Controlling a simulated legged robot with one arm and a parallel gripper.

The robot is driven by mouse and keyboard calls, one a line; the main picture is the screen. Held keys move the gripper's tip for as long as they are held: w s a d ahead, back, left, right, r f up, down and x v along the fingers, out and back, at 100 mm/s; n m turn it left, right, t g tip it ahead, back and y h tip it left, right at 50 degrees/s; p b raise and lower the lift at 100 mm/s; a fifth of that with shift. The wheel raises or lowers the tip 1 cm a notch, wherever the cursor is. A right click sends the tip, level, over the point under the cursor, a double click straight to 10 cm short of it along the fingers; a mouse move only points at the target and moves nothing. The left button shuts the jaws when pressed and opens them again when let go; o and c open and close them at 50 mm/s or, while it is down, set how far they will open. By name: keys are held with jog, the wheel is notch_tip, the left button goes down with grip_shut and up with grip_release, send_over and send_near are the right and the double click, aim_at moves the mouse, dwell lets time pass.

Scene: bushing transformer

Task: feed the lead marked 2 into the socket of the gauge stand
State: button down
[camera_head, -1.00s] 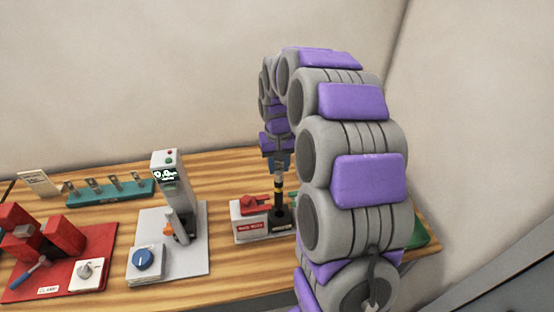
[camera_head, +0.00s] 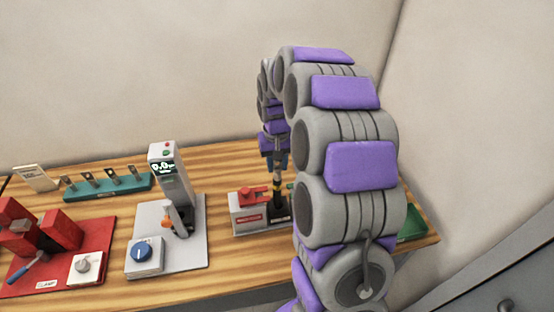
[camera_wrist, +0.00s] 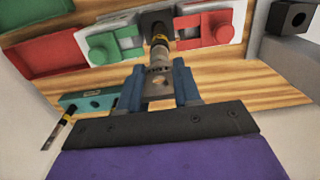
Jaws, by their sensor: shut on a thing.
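My gripper (camera_wrist: 159,88) is shut on the grey end of a dark lead with a yellow band (camera_wrist: 160,42). The same lead shows in the head view (camera_head: 277,187), upright under the gripper (camera_head: 274,165). No number is readable on it. Its lower end is at a black block (camera_wrist: 155,20) between a green-topped and a red-topped box; I cannot tell whether it is inside. A grey pillar with a lit display (camera_head: 165,170), apparently the gauge stand, rises from a pale plate to the left. Its socket cannot be made out clearly.
The red-topped box (camera_head: 250,212) and green-topped box (camera_wrist: 110,40) flank the lead. A teal rack (camera_head: 108,187) holds several upright pieces. A red fixture (camera_head: 60,235) is at far left, a green tray (camera_head: 412,222) at right. Another banded lead (camera_wrist: 62,128) shows in the wrist view.

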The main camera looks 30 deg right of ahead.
aim_at(278, 175)
jog(key=shift+d+f, duration=0.2)
jog(key=shift+f, duration=0.3)
jog(key=shift+d+f, duration=0.15)
jog(key=shift+f, duration=0.3)
jog(key=shift+s+f+b, duration=0.25)
jog(key=shift+f+b, duration=0.1)
jog(key=shift+f, duration=0.05)
jog(key=shift+s+a+f, duration=0.15)
jog(key=shift+a+f, duration=0.2)
jog(key=shift+f, duration=0.15)
jog(key=shift+w+d+f, duration=0.15)
jog(key=shift+w+f, duration=0.35)
jog(key=shift+f, duration=0.2)
jog(key=shift+s+d+f+b, duration=0.2)
jog(key=shift+b, duration=0.15)
jog(key=shift+w+a+f, duration=0.1)
jog(key=shift+w+f, duration=0.05)
jog(key=shift+f, duration=0.1)
jog(key=c, duration=0.7)
grip_release()
